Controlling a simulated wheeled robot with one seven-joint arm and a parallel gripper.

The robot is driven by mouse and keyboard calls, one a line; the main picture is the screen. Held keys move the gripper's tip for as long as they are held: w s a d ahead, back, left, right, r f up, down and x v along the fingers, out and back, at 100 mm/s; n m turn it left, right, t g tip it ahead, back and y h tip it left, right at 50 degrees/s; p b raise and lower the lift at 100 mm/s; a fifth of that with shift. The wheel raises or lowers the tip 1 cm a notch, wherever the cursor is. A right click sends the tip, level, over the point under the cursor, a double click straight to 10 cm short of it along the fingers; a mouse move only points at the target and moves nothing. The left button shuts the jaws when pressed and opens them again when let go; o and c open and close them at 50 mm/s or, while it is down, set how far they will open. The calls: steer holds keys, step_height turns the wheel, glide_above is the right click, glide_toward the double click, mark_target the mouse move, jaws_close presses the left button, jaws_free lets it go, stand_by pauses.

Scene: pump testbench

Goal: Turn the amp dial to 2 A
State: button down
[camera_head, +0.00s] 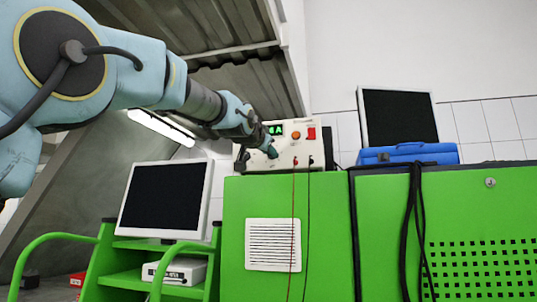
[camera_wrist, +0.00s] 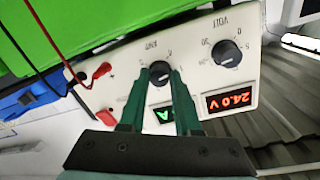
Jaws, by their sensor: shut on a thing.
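The power supply is a cream box (camera_head: 287,160) on top of the green cabinet, and its face fills the wrist view (camera_wrist: 112,60). The black amp dial (camera_wrist: 160,72) sits between the two green fingers of my gripper (camera_wrist: 160,78), which is shut on it. The dial's white pointer and part of its scale show, but its exact setting is hard to read. The green amp display (camera_wrist: 163,116) is partly covered by the fingers; only the letter A is clear. In the head view my gripper (camera_head: 270,150) is at the panel's left side.
The volt dial (camera_wrist: 226,53) stands beside the right finger, and the red display (camera_wrist: 229,100) reads 24.0 V. Red and black leads (camera_head: 294,215) hang from the panel's jacks. A blue case (camera_head: 408,153) and dark monitor (camera_head: 399,117) stand to the right on the green cabinet (camera_head: 328,240).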

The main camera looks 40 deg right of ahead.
steer(key=shift+s+r+m+t+y+p, duration=0.1)
steer(key=shift+m+t+y+p, duration=0.25)
steer(key=shift+m, duration=3.1)
steer(key=shift+m+t+y+p, duration=0.2)
steer(key=shift+m+p, duration=0.25)
steer(key=shift+m, duration=3)
steer(key=c, duration=0.6)
jaws_free()
